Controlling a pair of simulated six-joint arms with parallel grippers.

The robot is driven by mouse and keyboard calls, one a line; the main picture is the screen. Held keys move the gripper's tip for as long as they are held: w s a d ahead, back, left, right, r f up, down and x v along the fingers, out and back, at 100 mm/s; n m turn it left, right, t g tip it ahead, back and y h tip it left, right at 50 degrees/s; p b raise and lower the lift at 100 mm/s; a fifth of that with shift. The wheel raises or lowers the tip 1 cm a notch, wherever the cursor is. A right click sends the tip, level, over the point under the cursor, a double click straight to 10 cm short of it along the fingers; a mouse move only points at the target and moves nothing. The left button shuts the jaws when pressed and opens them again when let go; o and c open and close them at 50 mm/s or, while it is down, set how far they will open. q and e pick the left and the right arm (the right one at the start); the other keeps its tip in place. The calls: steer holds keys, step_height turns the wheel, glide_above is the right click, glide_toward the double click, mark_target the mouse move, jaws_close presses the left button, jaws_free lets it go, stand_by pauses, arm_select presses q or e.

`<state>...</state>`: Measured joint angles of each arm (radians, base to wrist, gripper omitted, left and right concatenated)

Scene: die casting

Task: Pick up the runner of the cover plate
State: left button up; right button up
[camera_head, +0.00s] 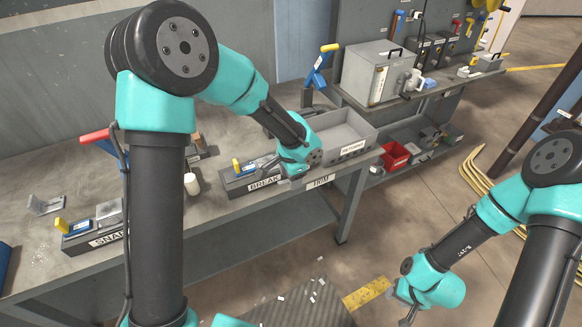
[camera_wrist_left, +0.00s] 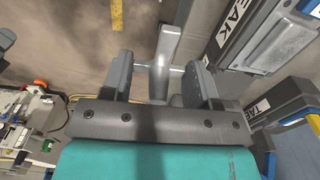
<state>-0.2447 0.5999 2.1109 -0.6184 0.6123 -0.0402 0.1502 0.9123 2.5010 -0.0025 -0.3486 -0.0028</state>
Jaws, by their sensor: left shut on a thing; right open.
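My left gripper (camera_wrist_left: 162,72) is shut on a grey metal bar with a short crosspiece, which looks like the runner (camera_wrist_left: 166,42). The bar sticks out past the fingertips, over the floor in the left wrist view. In the head view my left wrist is over the bench's front edge, by the fixture labelled BREAK (camera_head: 240,186); the fingers and the runner are hidden there. I cannot pick out the cover plate with certainty. My right gripper (camera_head: 405,301) is open and empty above the floor at the lower right, away from the bench.
A grey open bin (camera_head: 362,125) stands right of the BREAK fixture. A fixture labelled SNAP (camera_head: 85,243) and a small bracket (camera_head: 46,204) are on the left of the bench (camera_head: 30,180). A grey box (camera_head: 376,75) stands on the back shelf. Small scraps lie on the floor mat.

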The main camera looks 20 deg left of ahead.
arm_select(q)
steer(key=shift+s+d, duration=0.1)
steer(key=shift+s, duration=0.2)
steer(key=shift+r, duration=0.1)
steer(key=w+a+r+n, duration=0.4)
steer(key=w+a+n, duration=0.1)
steer(key=n, duration=0.1)
steer(key=shift+w, duration=0.35)
steer(key=shift+w+r, duration=0.1)
stand_by(1.2)
